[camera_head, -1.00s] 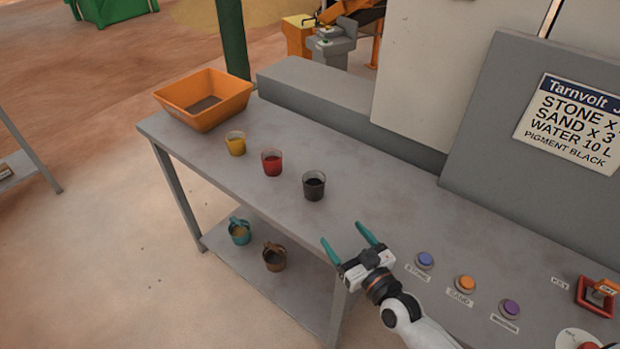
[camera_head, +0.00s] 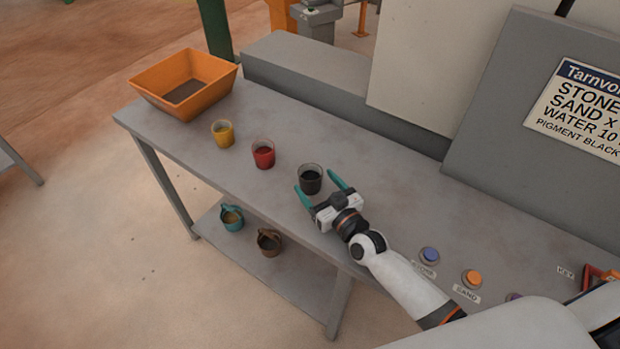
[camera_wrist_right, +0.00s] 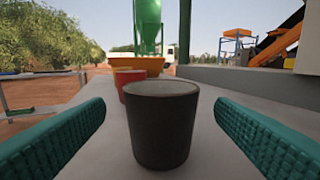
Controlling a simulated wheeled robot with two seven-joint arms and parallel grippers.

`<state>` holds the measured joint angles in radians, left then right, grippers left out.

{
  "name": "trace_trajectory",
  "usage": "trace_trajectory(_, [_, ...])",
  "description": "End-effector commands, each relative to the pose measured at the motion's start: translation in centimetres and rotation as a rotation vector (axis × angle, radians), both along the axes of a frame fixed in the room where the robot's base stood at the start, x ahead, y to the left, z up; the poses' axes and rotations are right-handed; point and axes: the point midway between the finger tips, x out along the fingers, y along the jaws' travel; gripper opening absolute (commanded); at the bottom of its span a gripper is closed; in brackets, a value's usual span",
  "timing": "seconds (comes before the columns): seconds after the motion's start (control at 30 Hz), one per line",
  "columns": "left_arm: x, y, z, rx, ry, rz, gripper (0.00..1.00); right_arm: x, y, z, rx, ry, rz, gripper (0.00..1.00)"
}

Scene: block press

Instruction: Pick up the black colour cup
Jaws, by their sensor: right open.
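The black cup (camera_head: 311,180) stands upright on the grey table, nearest my right gripper in a row of three cups. My right gripper (camera_head: 320,188) is open, its teal fingertips just short of or beside the cup's near side. In the right wrist view the black cup (camera_wrist_right: 163,125) stands centred between the two open fingers, with a gap on each side. The red cup (camera_head: 263,154) and the yellow cup (camera_head: 222,134) stand further left. My left gripper is not in view.
An orange tray (camera_head: 184,84) sits at the table's far left end. A teal bucket (camera_head: 232,218) and a brown bucket (camera_head: 269,242) stand on the lower shelf. A blue button (camera_head: 429,256) and an orange button (camera_head: 471,279) are to the right. A grey housing (camera_head: 310,80) runs behind.

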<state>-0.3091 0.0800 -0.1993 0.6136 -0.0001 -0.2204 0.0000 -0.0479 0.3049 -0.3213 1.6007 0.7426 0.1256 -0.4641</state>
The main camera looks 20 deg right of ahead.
Motion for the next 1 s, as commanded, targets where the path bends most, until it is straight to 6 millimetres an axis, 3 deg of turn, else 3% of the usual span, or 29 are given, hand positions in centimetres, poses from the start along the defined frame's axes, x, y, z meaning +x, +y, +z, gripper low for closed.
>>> trace_trajectory(0.17, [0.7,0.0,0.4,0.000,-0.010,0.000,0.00,1.3,0.4,0.2,-0.001,-0.001,0.001,0.78])
trace_trajectory(0.4, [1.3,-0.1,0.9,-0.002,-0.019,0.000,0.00,4.7,1.2,0.1,-0.001,-0.001,0.001,0.78])
trace_trajectory(0.73, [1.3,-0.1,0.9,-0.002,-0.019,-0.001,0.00,5.4,1.4,0.0,0.000,0.001,0.000,0.78])
trace_trajectory(1.0, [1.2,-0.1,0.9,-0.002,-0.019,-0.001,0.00,5.4,1.4,0.0,-0.001,0.001,0.000,0.34])
